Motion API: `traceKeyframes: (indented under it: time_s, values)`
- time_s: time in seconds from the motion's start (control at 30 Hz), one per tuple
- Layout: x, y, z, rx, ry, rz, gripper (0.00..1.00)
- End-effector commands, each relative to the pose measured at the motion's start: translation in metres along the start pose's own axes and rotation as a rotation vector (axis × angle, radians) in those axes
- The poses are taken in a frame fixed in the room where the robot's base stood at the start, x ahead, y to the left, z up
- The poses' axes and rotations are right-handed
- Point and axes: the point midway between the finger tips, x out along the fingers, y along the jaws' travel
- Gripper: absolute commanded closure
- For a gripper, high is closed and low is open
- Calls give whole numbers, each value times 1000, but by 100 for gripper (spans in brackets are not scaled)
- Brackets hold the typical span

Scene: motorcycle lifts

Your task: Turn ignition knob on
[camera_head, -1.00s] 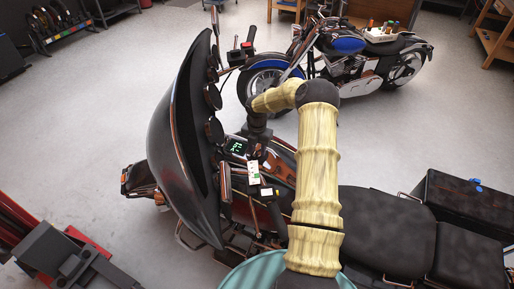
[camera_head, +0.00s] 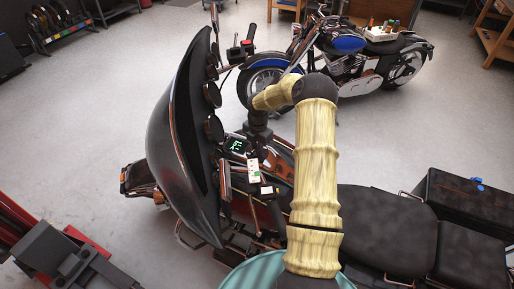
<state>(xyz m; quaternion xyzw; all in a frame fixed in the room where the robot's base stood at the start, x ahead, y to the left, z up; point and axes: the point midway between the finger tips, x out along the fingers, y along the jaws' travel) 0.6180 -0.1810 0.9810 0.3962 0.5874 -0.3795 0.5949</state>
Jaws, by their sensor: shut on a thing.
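A dark motorcycle (camera_head: 185,130) stands in front of me with its black fairing at the left. My gripper (camera_head: 258,139) points down at the dash between the fairing and the tank, beside a small lit display (camera_head: 236,146). Its jaws are small, dark and partly hidden by my own wrist. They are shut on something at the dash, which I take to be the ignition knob. The knob itself cannot be made out.
Handlebar controls show at the far side (camera_head: 247,48) and near side (camera_head: 267,190). The black seat (camera_head: 385,225) lies at right. A blue motorcycle (camera_head: 345,55) stands behind. A grey-and-red lift part (camera_head: 70,265) is at lower left. Open floor lies between.

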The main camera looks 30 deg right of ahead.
Motion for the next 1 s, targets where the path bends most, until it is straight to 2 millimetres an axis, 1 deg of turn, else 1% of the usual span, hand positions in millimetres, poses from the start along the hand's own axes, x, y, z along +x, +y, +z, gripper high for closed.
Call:
traceKeyframes:
  time_s: [0.6,0.8,1.0]
  values:
    - [1,0,0,562,-3,61,100]
    - [0,0,0,698,-3,76,100]
    - [0,-1,0,776,-1,84,100]
